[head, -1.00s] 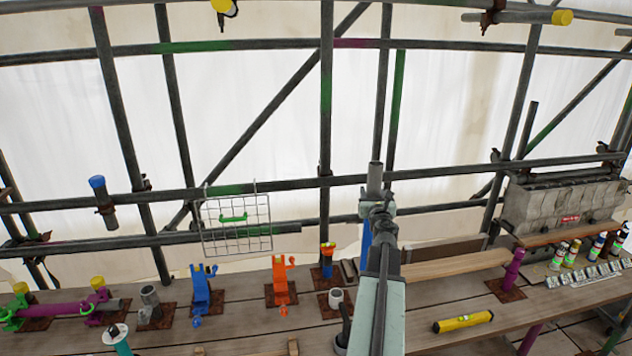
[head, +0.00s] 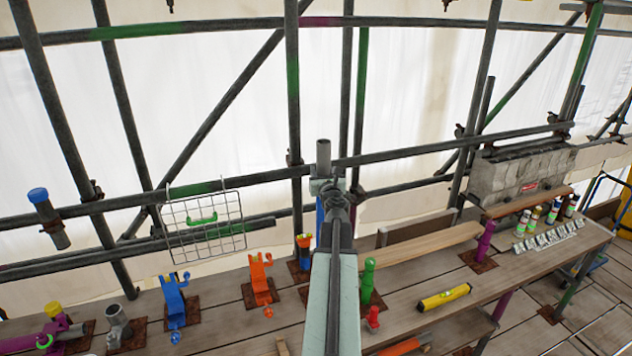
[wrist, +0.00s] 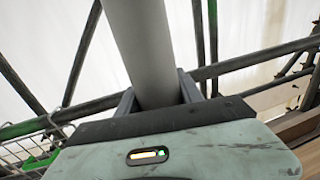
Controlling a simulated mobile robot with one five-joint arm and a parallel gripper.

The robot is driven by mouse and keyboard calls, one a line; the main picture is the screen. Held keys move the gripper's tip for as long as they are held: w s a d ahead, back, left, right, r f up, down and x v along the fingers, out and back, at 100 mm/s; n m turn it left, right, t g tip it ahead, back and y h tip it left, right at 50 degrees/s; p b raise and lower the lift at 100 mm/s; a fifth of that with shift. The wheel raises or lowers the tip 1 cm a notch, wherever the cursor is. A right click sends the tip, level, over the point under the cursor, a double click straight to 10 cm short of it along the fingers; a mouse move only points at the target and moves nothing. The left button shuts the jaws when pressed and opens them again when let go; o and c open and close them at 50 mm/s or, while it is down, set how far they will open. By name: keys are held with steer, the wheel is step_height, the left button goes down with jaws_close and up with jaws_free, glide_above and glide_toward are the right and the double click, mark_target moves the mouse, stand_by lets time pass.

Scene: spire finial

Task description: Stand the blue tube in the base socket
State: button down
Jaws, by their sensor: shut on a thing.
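My gripper (wrist: 158,98) is shut on an upright tube (wrist: 143,45), whose part in the wrist view is plain grey. In the head view the tube's grey upper end (head: 323,152) rises above my gripper (head: 327,186), and a blue stretch shows just below, partly behind my arm. The tube is held up in front of the scaffold rails, above the bench. Its lower end is hidden by my arm. A rusty base plate (head: 303,294) shows beside my forearm. Whether a socket stands on it is hidden. I cannot tell for sure which base is the base socket.
The plank bench (head: 215,320) carries a grey pipe stub (head: 115,318), a blue clamp stand (head: 173,298), an orange clamp stand (head: 262,277) and a green post (head: 368,280). A yellow level (head: 444,297) lies right. A wire basket (head: 203,228) hangs on the rail.

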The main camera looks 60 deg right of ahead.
mark_target(318, 210)
steer(key=f+b, duration=0.1)
steer(key=w+f+b, duration=0.1)
steer(key=f, duration=0.1)
steer(key=f+b, duration=0.1)
steer(key=b, duration=0.1)
steer(key=shift+w+d+f, duration=0.2)
steer(key=shift+w+f, duration=0.1)
steer(key=shift+w, duration=0.1)
steer(key=shift+f, duration=0.2)
step_height(318, 210, down, 12)
steer(key=b, duration=1.2)
stand_by(0.6)
steer(key=shift+f, duration=0.1)
steer(key=shift+c, duration=0.4)
jaws_free()
steer(key=shift+f+b, duration=0.15)
steer(key=shift+b, duration=0.25)
